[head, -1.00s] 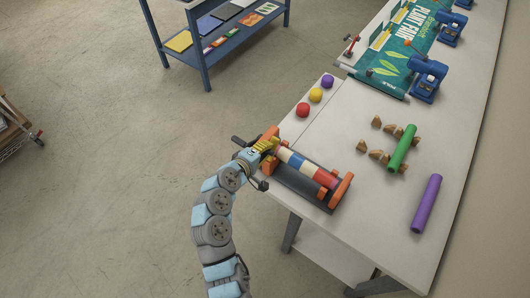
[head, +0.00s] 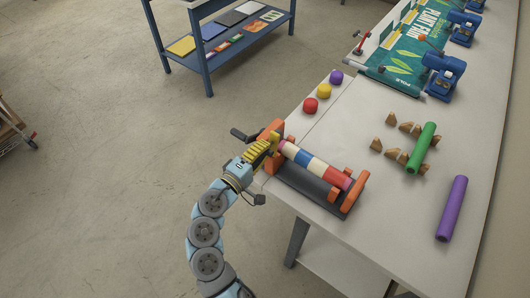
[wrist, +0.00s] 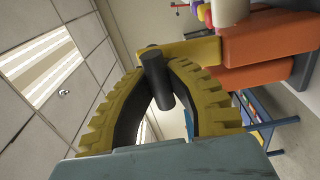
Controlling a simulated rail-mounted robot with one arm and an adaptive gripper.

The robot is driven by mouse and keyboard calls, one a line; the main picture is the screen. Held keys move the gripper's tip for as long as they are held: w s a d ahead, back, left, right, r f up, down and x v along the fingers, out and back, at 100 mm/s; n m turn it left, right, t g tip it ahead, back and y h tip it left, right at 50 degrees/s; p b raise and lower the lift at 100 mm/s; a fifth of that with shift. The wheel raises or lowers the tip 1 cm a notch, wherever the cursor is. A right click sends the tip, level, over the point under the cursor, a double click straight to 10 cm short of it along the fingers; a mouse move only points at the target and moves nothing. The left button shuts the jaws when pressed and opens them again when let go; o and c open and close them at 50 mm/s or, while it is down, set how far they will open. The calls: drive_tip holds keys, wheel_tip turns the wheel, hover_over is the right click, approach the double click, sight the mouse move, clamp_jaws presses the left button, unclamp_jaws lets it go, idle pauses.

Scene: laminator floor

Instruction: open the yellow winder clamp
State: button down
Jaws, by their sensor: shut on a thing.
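The yellow winder clamp (wrist: 195,50) shows in the wrist view as a yellow bar running from an orange block to a dark round handle (wrist: 157,78). My gripper (wrist: 160,64) has its two yellow ribbed fingers closed around that handle, one on each side. In the head view, my gripper (head: 268,143) is at the near left end of the winder, against its orange end stand (head: 273,128). The clamp is hard to tell from my yellow fingers there. The winder holds a roll (head: 315,164) striped in red, white, blue and pink.
A black crank (head: 239,134) sticks out left of the winder. Red, yellow and purple balls (head: 324,91) lie behind it. A green roll (head: 421,148) among brown wedges and a purple roll (head: 452,208) lie to the right. A blue shelf (head: 207,70) stands on the floor behind.

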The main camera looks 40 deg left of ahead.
idle(0.6)
drive_tip(key=c, duration=1)
unclamp_jaws()
drive_tip(key=shift+s, duration=0.1)
drive_tip(key=s, duration=1.2)
drive_tip(key=shift+d+f, duration=0.25)
drive_tip(key=shift+d, duration=0.05)
drive_tip(key=shift+w+f, duration=0.1)
